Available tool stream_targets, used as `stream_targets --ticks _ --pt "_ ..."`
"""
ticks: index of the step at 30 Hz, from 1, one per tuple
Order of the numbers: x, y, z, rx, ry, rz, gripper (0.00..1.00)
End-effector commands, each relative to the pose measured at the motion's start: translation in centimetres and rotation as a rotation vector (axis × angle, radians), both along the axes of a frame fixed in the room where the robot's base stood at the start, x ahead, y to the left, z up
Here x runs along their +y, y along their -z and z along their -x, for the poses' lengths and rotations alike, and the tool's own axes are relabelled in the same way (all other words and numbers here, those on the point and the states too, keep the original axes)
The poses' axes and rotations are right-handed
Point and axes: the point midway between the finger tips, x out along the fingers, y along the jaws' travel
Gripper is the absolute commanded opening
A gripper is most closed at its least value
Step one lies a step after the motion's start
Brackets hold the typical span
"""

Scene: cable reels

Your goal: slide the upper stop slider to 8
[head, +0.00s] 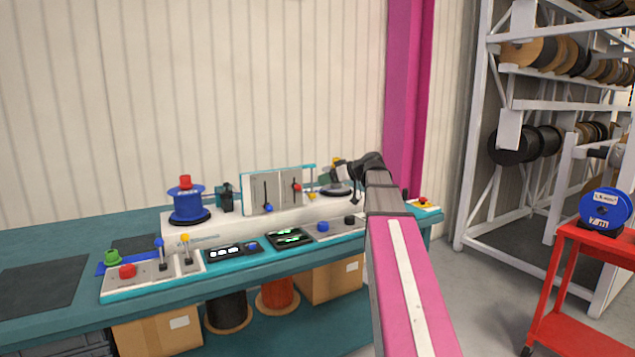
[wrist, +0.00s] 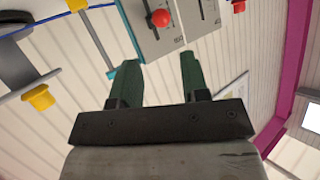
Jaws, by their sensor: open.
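Two slider panels stand upright on the bench machine. The left panel (head: 262,192) has a vertical slot with a blue knob (head: 268,208) near its lower end. The right panel (head: 289,187) has a red knob (head: 297,187) around mid-slot. In the wrist view the red knob (wrist: 161,18) is beyond my gripper's fingertips. My gripper (wrist: 157,68) is open and empty, its green fingers apart from the knob. In the head view my arm hides much of the gripper.
A blue spool (head: 188,206) stands left of the panels. A control console (head: 225,252) runs along the bench front. A red cart (head: 590,260) stands right.

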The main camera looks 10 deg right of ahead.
Motion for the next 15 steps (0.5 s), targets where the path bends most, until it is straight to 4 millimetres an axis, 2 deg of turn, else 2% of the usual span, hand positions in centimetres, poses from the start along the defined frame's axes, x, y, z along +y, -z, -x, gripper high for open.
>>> stream_targets --ticks 5,15 --pt "1.2 0.5 -0.8 -0.002 -0.002 -0.001 0.42" --pt "5.4 2.6 -3.8 0.000 -0.002 -0.001 0.42"
